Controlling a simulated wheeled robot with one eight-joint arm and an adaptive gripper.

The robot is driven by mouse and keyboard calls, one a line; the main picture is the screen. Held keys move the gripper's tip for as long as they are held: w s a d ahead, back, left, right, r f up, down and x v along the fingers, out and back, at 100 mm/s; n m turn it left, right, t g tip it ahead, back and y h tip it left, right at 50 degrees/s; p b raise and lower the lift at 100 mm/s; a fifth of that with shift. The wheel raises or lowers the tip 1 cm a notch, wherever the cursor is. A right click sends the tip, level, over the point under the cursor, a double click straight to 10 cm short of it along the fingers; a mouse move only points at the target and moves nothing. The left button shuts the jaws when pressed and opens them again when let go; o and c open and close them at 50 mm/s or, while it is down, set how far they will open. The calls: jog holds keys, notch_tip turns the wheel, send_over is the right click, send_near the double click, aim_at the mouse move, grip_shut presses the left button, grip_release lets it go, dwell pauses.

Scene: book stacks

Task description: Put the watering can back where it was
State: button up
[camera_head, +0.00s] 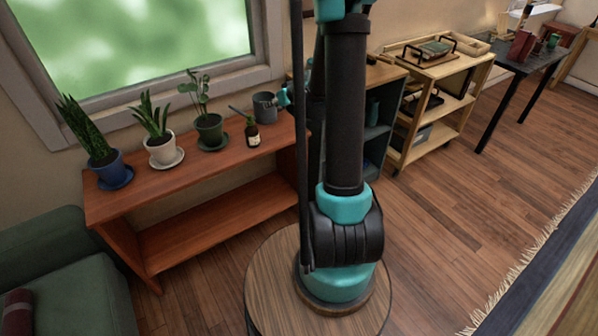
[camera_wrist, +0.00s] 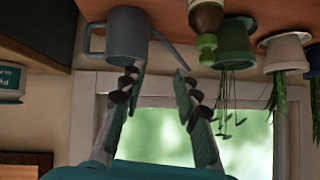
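A grey watering can (camera_head: 265,107) stands upright at the right end of the wooden plant bench's top (camera_head: 218,160). Its spout points left, towards the plants. In the wrist view, which is upside down, the can (camera_wrist: 127,35) shows with its handle on the left and its spout on the right. My gripper (camera_wrist: 157,75) is open, its two fingers spread below the can in that picture, with the spout showing between the fingertips. I cannot tell whether a finger touches it. In the head view only a bit of teal gripper shows beside the can; my arm hides the rest.
A brown bottle (camera_head: 252,132) stands close left of the can. Potted plants in green (camera_head: 210,134), white (camera_head: 162,150) and blue (camera_head: 108,168) pots line the bench below the window. A light wooden shelf cart (camera_head: 440,95) stands to the right. Floor in front is clear.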

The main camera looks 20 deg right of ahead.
jog(key=s+f+m+g+h, duration=0.1)
jog(key=s+g+h, duration=0.1)
jog(key=s, duration=1.5)
jog(key=s+a+f+m+g+h, duration=0.1)
jog(key=s+m+g+h, duration=0.1)
jog(key=s, duration=1.6)
jog(key=shift+f+g, duration=0.2)
jog(key=shift+g, duration=0.5)
jog(key=shift+s, duration=0.1)
